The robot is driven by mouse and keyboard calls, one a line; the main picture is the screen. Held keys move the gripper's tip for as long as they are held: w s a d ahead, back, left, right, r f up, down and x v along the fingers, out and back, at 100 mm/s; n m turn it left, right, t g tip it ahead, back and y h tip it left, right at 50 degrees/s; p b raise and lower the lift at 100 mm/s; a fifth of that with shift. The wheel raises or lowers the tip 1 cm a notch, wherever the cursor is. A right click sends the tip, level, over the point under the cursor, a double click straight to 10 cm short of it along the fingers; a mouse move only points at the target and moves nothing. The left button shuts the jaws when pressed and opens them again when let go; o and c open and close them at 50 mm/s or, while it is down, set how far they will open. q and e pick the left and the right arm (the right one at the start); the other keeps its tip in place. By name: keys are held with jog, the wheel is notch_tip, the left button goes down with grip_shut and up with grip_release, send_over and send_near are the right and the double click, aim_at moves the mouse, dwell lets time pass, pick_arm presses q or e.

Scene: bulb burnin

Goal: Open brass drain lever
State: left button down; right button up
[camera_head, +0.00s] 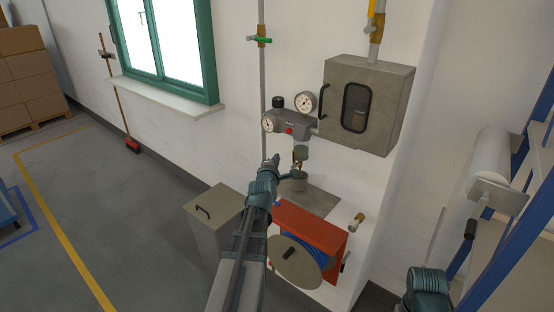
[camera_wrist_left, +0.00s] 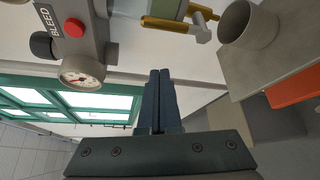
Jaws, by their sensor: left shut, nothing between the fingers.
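The brass drain lever (camera_wrist_left: 165,24) shows near the top of the left wrist view, a yellow bar beside a pale drain outlet. In the head view it is small, just under the greenish bowl (camera_head: 301,152) of the wall unit, and partly unclear. A grey cup (camera_head: 298,182) stands below it; it also shows in the left wrist view (camera_wrist_left: 248,25). My left gripper (camera_head: 272,161) is shut and empty, to the left of the bowl and cup. In the wrist view its closed fingertips (camera_wrist_left: 160,72) are apart from the lever.
The grey regulator body (camera_head: 292,124) with gauges and a red button sits above. A metal wall box (camera_head: 365,105) hangs at upper right. An orange hose reel (camera_head: 318,232) and a lidded bin (camera_head: 215,215) stand below. Part of my right arm shows at bottom right.

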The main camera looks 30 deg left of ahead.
pick_arm(q)
jog(key=f+v, duration=0.1)
jog(key=v, duration=0.7)
jog(key=shift+s+d, duration=0.15)
jog(key=shift+d, duration=0.35)
jog(key=shift+d, duration=0.1)
jog(key=d+f+m+g+h, duration=0.2)
jog(key=d+f+m, duration=0.25)
jog(key=d, duration=0.35)
jog(key=s+d+f+m+g+h, duration=0.1)
jog(key=d+f+m+g+h, duration=0.2)
jog(key=d+m, duration=0.45)
jog(key=d+f+m+g+h, duration=0.1)
jog(key=d+f+m+h, duration=0.3)
jog(key=d, duration=0.6)
jog(key=s+d+f+m+g+y, duration=0.2)
jog(key=s+d+f+m+g, duration=0.1)
jog(key=s+d+m, duration=0.3)
jog(key=s+d+f+m+g+y, duration=0.1)
jog(key=s+d+f+m+g, duration=0.2)
jog(key=s+d+m+g, duration=0.3)
jog(key=s+d+m, duration=0.1)
jog(key=s+m, duration=0.1)
jog(key=s, duration=0.3)
jog(key=shift+s+d+f+y, duration=0.2)
jog(key=shift+s+y, duration=0.1)
jog(key=shift+y, duration=0.1)
